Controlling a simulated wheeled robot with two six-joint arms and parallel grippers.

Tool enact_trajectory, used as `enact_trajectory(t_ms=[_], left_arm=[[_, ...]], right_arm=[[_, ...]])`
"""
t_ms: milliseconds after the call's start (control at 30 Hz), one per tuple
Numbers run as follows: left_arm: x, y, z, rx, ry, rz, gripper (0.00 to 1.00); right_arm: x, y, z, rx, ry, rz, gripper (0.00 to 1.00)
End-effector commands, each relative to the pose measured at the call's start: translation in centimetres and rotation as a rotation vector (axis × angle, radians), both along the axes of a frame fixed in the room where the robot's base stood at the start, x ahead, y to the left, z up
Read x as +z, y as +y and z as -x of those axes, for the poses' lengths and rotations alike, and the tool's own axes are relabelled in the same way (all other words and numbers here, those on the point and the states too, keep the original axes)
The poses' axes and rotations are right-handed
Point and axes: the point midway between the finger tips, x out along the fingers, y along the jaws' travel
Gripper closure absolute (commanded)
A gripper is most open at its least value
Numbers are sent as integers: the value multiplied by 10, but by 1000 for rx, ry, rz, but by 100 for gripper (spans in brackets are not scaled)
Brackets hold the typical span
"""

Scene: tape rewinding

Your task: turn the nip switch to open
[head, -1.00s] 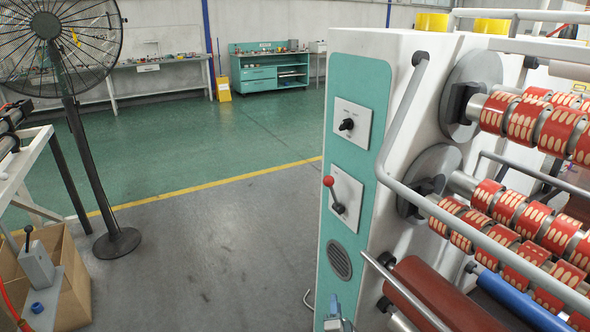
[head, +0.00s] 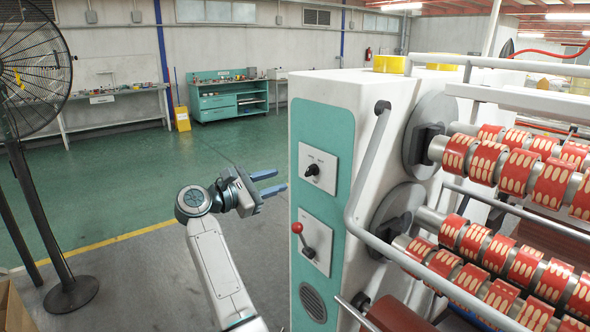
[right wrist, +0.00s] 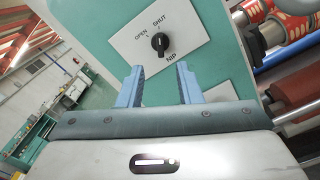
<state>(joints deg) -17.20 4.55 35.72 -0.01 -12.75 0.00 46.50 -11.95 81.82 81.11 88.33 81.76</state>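The nip switch (head: 313,170) is a black knob on a white plate, set in the teal front panel of the machine. In the right wrist view the knob (right wrist: 160,43) shows close up, with the words OPEN, SHUT and NIP around it. Its pointer seems to face SHUT. My right gripper (head: 274,182) is to the left of the panel, with its two blue fingers apart and nothing between them. In the right wrist view the fingertips (right wrist: 160,73) lie just below the knob, apart from it. My left gripper is not in view.
A lever with a red ball (head: 297,228) sits on a plate below the switch. A grey tube rail (head: 352,210) runs along the machine's right side, near the printed rolls (head: 480,235). A black fan (head: 30,80) stands at the left. The floor between is clear.

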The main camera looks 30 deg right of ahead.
Motion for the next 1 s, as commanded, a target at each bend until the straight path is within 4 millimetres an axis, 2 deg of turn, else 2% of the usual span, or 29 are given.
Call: enact_trajectory(t_ms=[33, 200, 400, 600, 867, 1000], left_arm=[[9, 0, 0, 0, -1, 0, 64], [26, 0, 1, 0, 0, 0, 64], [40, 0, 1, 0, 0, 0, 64], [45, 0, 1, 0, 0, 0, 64], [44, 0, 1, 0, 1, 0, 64], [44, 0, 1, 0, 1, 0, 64]], right_arm=[[5, -11, 0, -2, 2, 4, 68], [6, -45, -3, -3, 4, 5, 68], [4, -75, -6, -2, 5, 5, 68], [1, -88, -7, 0, 5, 4, 68], [0, -89, -7, 2, 4, 4, 68], [0, -89, -7, 0, 5, 4, 94]])
